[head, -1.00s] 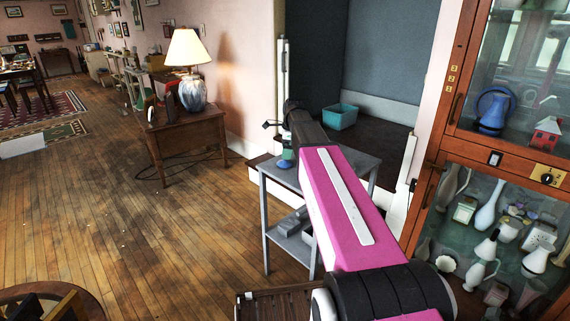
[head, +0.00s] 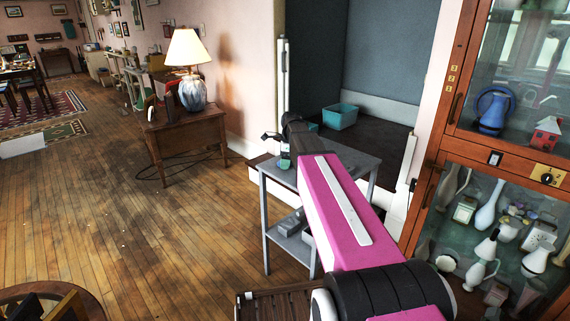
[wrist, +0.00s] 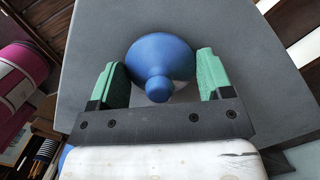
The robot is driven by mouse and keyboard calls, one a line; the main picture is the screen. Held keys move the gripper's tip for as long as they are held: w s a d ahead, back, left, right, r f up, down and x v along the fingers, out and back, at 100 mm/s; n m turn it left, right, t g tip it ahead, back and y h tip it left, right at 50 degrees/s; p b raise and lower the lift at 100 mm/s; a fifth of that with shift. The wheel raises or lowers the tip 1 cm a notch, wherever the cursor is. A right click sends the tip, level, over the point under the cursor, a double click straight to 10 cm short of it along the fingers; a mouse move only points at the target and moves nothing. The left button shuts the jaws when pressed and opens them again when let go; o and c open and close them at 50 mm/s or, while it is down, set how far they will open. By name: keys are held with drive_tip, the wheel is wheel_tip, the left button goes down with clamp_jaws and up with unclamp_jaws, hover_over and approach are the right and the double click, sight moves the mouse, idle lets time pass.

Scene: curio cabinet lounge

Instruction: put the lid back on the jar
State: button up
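My gripper (wrist: 159,64) is open, with a green finger on each side of a blue piece (wrist: 160,55) in the wrist view. This piece is round and flared, with a small knob facing the camera, and looks like the lid. The blue piece is over or on the grey table (wrist: 240,50). In the head view my arm hides most of the gripper, and only a small green part shows above the table (head: 366,166). I cannot make out the jar there.
The glass cabinet (head: 433,190) with vases stands close on the right. A wooden side table (head: 186,133) with a lamp (head: 188,50) stands at the left. A teal bin (head: 340,116) sits in the alcove behind. The wooden floor (head: 90,210) at the left is largely clear.

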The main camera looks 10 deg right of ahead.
drive_tip(key=shift+r, duration=0.15)
drive_tip(key=shift+r, duration=0.55)
drive_tip(key=r, duration=0.2)
drive_tip(key=s+a+r, duration=0.1)
drive_tip(key=shift+r, duration=0.25)
drive_tip(key=s+a+r, duration=0.5)
drive_tip(key=a+r, duration=0.1)
drive_tip(key=a, duration=0.2)
drive_tip(key=shift+s+a, duration=0.3)
drive_tip(key=shift+r, duration=0.1)
drive_tip(key=shift+o, duration=1.3)
drive_tip(key=c, duration=0.6)
